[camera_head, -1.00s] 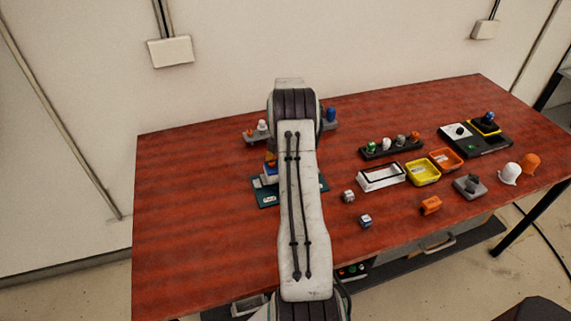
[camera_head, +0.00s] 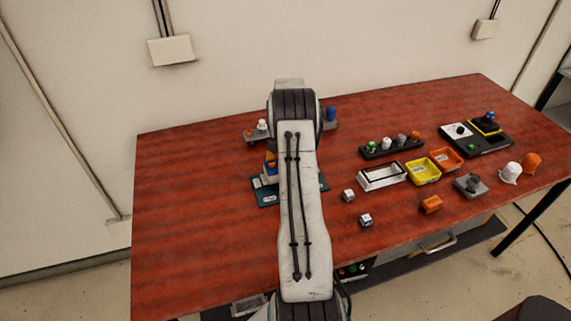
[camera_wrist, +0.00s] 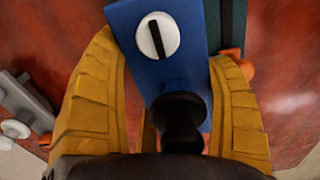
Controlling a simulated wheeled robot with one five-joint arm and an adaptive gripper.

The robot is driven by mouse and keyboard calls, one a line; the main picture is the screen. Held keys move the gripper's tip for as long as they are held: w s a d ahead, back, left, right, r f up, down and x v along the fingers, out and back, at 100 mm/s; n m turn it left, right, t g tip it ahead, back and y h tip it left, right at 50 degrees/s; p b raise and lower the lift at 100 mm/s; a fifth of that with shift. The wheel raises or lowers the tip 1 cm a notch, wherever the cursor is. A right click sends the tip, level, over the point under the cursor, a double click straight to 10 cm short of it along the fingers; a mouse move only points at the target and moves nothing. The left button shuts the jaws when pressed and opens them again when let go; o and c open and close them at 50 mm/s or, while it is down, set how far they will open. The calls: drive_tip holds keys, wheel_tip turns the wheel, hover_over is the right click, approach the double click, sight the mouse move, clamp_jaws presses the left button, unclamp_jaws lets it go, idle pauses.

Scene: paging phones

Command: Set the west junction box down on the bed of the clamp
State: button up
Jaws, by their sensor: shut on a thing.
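In the wrist view my gripper (camera_wrist: 166,70) has its two yellow fingers on either side of a black knob on a blue box, which I take to be the west junction box (camera_wrist: 190,50). The box has a white round dial with a black slot. A dark teal plate (camera_wrist: 235,25) and orange parts show beside it at right; the plate looks like the clamp's base. In the head view the teal base (camera_head: 265,199) sits under my arm, with blue and orange parts (camera_head: 270,168) partly showing. My arm hides the gripper there, and whether the box touches the bed is unclear.
A grey rack (camera_head: 257,136) with small pegs stands behind my arm. To the right are a peg rack (camera_head: 392,148), a white tray (camera_head: 381,177), yellow (camera_head: 423,171) and orange bins, small cubes and a black panel (camera_head: 470,145). The red table's left side is clear.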

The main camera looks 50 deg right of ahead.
drive_tip(key=shift+f+b, duration=0.6)
drive_tip(key=shift+b, duration=0.2)
idle(1.2)
drive_tip(key=o, duration=1.2)
drive_tip(key=shift+r+p, duration=1.75)
drive_tip(key=shift+r, duration=1.05)
